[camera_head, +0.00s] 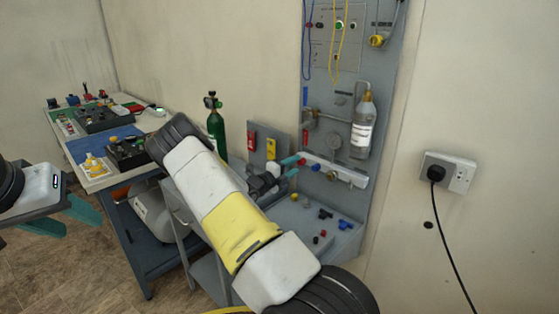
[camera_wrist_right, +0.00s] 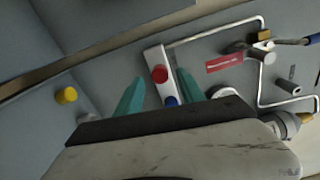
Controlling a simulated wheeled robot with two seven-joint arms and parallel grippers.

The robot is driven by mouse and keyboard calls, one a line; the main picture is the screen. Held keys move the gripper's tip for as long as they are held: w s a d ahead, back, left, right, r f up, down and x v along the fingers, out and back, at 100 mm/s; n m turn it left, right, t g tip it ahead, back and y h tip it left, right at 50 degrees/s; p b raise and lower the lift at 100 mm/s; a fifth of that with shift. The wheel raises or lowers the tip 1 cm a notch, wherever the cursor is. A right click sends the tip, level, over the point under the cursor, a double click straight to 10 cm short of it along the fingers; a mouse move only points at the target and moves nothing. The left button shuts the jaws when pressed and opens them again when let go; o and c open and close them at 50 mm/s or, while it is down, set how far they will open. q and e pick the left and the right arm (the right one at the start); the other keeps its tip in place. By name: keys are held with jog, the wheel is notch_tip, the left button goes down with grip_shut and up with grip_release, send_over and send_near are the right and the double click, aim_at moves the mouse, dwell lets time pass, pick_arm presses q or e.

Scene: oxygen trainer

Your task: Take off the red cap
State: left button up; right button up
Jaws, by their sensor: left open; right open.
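The red cap (camera_wrist_right: 159,74) sits on the white manifold bar (camera_wrist_right: 153,55), with a blue cap (camera_wrist_right: 171,101) beside it on the same bar. In the right wrist view my right gripper (camera_wrist_right: 160,78) is open, its two teal fingers apart on either side of the red cap; I cannot tell whether they touch it. In the head view the white bar (camera_head: 347,177) is on the wall panel and my right gripper (camera_head: 298,165) is at its left end, where the red cap is hard to make out. My left gripper (camera_head: 80,222) is open and empty at far left, away from the panel.
Small loose fittings, including a blue one (camera_head: 344,225) and a black one (camera_head: 325,214), lie on the grey shelf below the bar. A bottle (camera_head: 362,125) hangs above it. A green cylinder (camera_head: 216,130) stands behind my right arm. A cluttered workbench (camera_head: 82,150) is at left.

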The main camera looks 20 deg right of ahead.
jog(key=shift+m, duration=1.2)
jog(key=m, duration=0.2)
jog(key=shift+m, duration=0.7)
jog(key=m, duration=0.3)
jog(key=shift+m, duration=0.3)
jog(key=shift+m, duration=0.5)
